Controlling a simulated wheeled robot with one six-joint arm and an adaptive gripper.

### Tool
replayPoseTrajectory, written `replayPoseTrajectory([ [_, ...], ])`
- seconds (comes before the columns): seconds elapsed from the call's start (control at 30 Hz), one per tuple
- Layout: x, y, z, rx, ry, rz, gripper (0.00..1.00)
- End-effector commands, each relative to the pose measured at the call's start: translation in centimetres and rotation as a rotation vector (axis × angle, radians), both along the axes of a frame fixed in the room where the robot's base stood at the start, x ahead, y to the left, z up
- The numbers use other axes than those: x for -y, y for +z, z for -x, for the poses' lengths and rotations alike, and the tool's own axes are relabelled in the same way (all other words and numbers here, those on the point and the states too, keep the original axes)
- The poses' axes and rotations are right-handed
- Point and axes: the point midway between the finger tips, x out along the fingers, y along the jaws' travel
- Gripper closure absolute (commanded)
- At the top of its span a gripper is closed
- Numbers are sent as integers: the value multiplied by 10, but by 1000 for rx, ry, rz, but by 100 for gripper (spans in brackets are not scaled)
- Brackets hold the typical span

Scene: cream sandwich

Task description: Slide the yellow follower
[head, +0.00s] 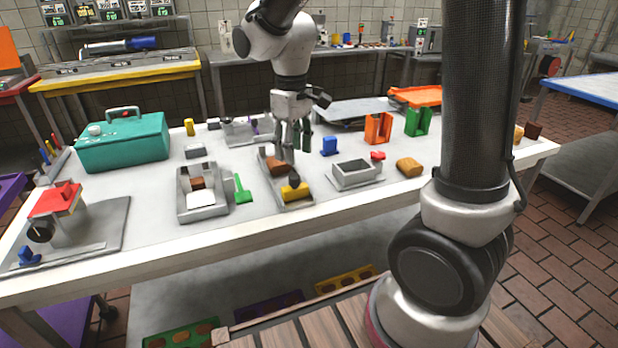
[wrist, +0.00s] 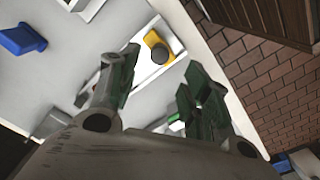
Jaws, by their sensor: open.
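The yellow follower (head: 296,193) is a small block with a black round knob on top. It sits at the near end of a narrow grey channel tray (head: 275,187) on the table. A brown piece (head: 274,165) lies in the same tray behind it. My gripper (head: 284,157) points down above the tray, over the brown piece and behind the follower. The fingers partly hide the tray and the brown piece.
A grey tray with a white block (head: 201,200) and a green scraper-like piece (head: 242,189) stand left. A grey open box (head: 356,174) stands right, with a brown bread-like piece (head: 409,166) and blue block (head: 329,146) nearby. Bare tabletop (head: 255,222) lies in front.

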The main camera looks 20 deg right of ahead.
Motion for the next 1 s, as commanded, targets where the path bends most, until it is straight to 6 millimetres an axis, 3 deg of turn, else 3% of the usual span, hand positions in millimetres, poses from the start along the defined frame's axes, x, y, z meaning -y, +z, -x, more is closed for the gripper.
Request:
replayPoseTrajectory([
  [0.43, 1, -65, 1, -5, 5, 2, 52],
  [0.83, 0, -77, 1, -1, 5, 1, 52],
  [1.0, 1, -76, 1, -1, 5, 1, 81],
])
